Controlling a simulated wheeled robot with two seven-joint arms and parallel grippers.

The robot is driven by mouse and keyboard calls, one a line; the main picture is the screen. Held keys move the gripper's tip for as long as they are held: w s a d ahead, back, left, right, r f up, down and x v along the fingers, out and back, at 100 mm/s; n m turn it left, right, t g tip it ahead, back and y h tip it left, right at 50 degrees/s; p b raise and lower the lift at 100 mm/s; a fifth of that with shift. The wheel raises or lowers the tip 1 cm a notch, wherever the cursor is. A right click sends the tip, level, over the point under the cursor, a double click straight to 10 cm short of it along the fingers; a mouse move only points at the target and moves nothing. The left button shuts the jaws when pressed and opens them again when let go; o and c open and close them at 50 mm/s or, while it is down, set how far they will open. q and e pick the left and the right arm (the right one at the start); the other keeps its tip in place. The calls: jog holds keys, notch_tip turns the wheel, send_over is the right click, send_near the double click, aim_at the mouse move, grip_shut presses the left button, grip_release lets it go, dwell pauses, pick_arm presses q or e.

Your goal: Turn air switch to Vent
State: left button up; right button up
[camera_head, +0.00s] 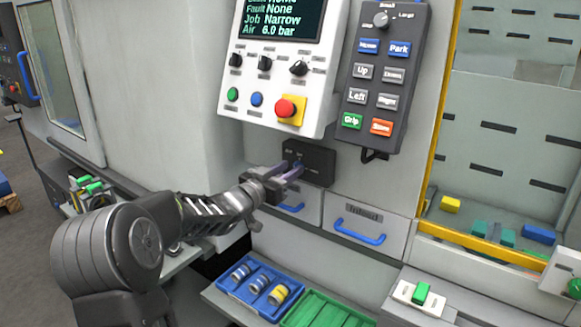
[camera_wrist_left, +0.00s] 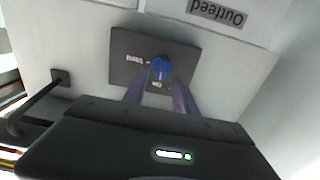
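The air switch is a blue knob (camera_wrist_left: 161,68) on a dark plate (camera_wrist_left: 124,50) with the labels Vent and On. In the head view the plate (camera_head: 316,160) sits on the machine front below the control panel; the knob is hidden there. I cannot tell which label the knob points to. My left gripper (camera_head: 291,170) is at the plate with its fingers apart. In the left wrist view its fingertips (camera_wrist_left: 162,77) lie on either side of the knob, close to it; contact is unclear. The screen (camera_head: 280,15) reads Air 6.0 bar. My right gripper is not in view.
The control panel (camera_head: 238,108) with a red stop button (camera_head: 287,108) and a grey button pendant (camera_head: 382,75) hang above the plate. Drawers with blue handles (camera_head: 360,232) are below. A blue tray (camera_head: 233,285) and a green tray (camera_head: 322,311) stand in front.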

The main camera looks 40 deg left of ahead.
pick_arm(q)
jog(key=shift+w, duration=0.65)
grip_shut()
